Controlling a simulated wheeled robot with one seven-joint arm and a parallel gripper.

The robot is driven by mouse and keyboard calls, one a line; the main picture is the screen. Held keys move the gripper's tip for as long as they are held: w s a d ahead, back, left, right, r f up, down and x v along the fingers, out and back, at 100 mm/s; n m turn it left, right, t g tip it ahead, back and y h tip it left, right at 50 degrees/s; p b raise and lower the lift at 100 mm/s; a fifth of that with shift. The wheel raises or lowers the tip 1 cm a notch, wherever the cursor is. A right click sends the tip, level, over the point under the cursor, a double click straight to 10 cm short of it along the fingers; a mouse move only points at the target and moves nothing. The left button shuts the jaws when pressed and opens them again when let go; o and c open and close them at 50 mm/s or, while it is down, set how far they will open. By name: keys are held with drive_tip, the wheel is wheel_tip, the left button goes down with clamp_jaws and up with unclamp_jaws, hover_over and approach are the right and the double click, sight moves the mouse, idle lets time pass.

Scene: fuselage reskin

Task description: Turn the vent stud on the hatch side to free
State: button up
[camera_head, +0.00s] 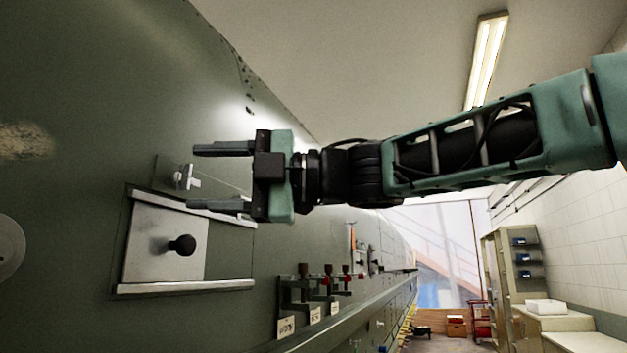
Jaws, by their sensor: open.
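A small metal stud with a wing-like grip (186,178) sticks out of a square green panel on the green fuselage wall; I take it as the vent stud. My gripper (194,177) comes in from the right with its jaws open, one finger above and one below the stud in the picture. The stud shows between the fingertips, and no contact is visible. I cannot tell how deep the fingers are relative to it. Below is a silver hatch plate (146,262) with a black knob (182,245), sitting between two metal rails.
A ledge on the wall at lower middle carries several tools with red and dark handles (327,281) and white tags. A round grey disc (8,247) is at the left edge. Shelves (511,262) and a white bin (545,307) stand far right. The aisle between is open.

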drive_tip(key=d+b, duration=0.6)
drive_tip(key=d, duration=1)
drive_tip(key=shift+d, duration=0.25)
